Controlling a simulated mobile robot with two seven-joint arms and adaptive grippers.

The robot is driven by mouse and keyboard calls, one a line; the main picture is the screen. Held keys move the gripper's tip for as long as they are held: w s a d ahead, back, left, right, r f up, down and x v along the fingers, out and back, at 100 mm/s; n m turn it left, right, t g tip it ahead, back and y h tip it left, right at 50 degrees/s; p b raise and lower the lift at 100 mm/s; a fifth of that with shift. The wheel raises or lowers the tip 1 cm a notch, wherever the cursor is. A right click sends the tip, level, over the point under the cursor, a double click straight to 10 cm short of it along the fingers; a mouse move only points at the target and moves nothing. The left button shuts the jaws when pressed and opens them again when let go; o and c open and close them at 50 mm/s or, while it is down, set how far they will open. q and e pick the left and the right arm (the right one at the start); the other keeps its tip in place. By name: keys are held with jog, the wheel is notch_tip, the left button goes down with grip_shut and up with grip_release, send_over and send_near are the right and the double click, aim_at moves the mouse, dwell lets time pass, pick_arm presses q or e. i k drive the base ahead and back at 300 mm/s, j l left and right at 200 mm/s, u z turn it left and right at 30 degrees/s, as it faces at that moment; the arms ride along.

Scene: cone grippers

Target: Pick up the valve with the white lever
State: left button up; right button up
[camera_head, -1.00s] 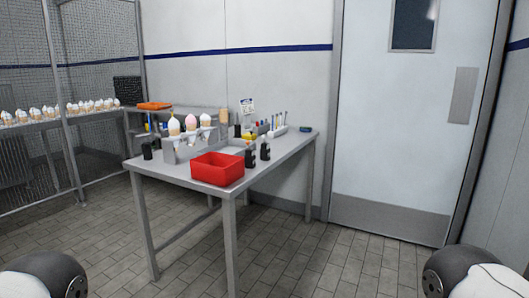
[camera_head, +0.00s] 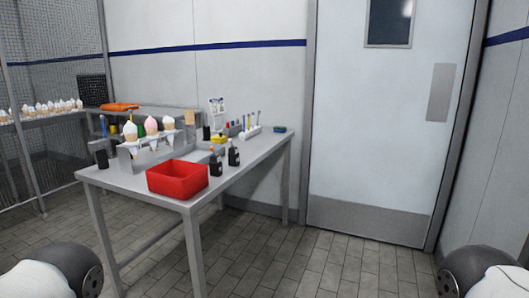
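I cannot make out a valve with a white lever in this view. The metal table (camera_head: 262,152) stands left of centre and carries many small items, some too small to tell apart. Two dark bottles, one here (camera_head: 215,163) and one here (camera_head: 234,152), stand near its right edge. Neither of my grippers is in view; only rounded parts of my arms show in the two bottom corners, well away from the table.
A red bin (camera_head: 177,180) sits at the table's near edge. A rack (camera_head: 142,163) of ice cream cones stands behind it, with a black cup (camera_head: 102,160) to its left. A closed door (camera_head: 375,130) is at right. Tiled floor (camera_head: 310,265) is clear ahead.

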aim_at(234, 154)
jog(key=i+l, duration=0.25)
jog(key=i, duration=0.3)
jog(key=i+l, duration=0.2)
jog(key=i, duration=0.3)
jog(key=i+l+z, duration=0.1)
jog(key=i+l, duration=0.15)
jog(key=i, duration=0.3)
jog(key=i+l, duration=0.15)
jog(key=i, duration=0.35)
jog(key=i+l+u, duration=0.1)
jog(key=i+u, duration=0.15)
jog(key=u, duration=0.25)
jog(key=i+l+u, duration=0.2)
jog(key=u, duration=0.3)
jog(key=i+l+u, duration=0.15)
jog(key=l+u, duration=0.15)
jog(key=u, duration=0.2)
jog(key=i+l+u, duration=0.15)
jog(key=l+u, duration=0.3)
jog(key=j, duration=0.1)
